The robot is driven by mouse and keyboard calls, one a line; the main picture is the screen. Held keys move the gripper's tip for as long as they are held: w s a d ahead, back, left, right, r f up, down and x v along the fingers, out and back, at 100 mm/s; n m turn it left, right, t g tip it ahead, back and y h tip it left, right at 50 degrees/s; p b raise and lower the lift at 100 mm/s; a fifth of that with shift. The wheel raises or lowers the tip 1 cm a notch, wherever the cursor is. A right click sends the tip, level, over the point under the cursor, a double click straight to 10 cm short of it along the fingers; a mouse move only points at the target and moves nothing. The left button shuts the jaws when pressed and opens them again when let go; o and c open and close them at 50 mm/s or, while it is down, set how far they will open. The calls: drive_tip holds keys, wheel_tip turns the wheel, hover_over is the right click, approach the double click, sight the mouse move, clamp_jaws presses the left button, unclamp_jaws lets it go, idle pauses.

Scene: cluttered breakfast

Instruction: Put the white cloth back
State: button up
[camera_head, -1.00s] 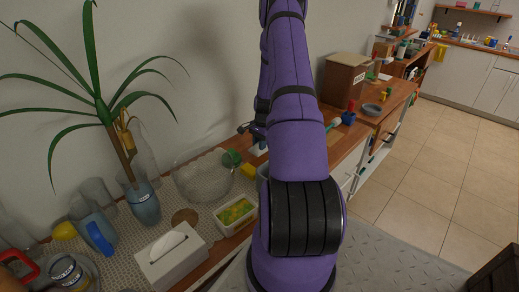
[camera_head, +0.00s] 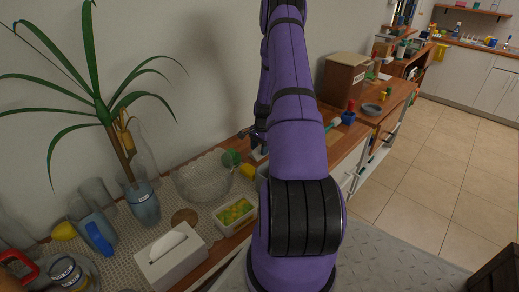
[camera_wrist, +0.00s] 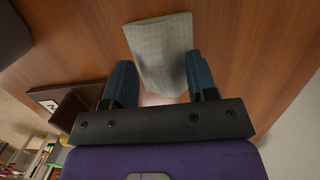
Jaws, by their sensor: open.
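The white cloth (camera_wrist: 165,38) shows in the wrist view as a pale, folded, textured piece on the brown wooden surface. My gripper (camera_wrist: 160,62) is open, with one dark blue finger on each side of the cloth's near end. I cannot tell whether either finger touches it. In the head view my gripper (camera_head: 259,137) is partly hidden behind my purple arm, above the wooden counter. A small pale patch (camera_head: 260,154) shows below it, and it may be the cloth.
A glass bowl (camera_head: 203,180), a white tub with yellow-green contents (camera_head: 235,216) and a tissue box (camera_head: 172,257) stand left of my arm. A brown box (camera_head: 344,82) stands farther back. Bare wood (camera_wrist: 255,45) lies right of the cloth.

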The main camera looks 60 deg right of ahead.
wheel_tip(320, 180, up, 11)
drive_tip(key=d, duration=0.2)
drive_tip(key=w+a+r+n+h, duration=0.1)
drive_tip(key=w+a+r+n, duration=0.1)
drive_tip(key=a+r, duration=0.5)
drive_tip(key=w+a+r+n, duration=0.25)
drive_tip(key=a+r, duration=0.25)
drive_tip(key=r, duration=0.4)
drive_tip(key=s+a+r+n+t+h, duration=0.15)
drive_tip(key=a+r+n, duration=0.35)
drive_tip(key=a+r, duration=0.9)
drive_tip(key=s+a+r+n+t, duration=0.1)
drive_tip(key=s+a+r+n, duration=0.2)
drive_tip(key=s+a, duration=0.3)
drive_tip(key=s+a+r+n+t, duration=0.1)
drive_tip(key=s+a+r+n, duration=0.15)
drive_tip(key=a, duration=0.45)
drive_tip(key=s+a+n, duration=0.2)
drive_tip(key=s+a, duration=0.1)
drive_tip(key=s, duration=0.3)
drive_tip(key=s+a+r+n+t, duration=0.1)
drive_tip(key=s+a+n, duration=0.2)
drive_tip(key=s, duration=0.3)
drive_tip(key=shift+s+a+y, duration=0.2)
drive_tip(key=shift+a+y, duration=0.25)
drive_tip(key=shift+a, duration=0.3)
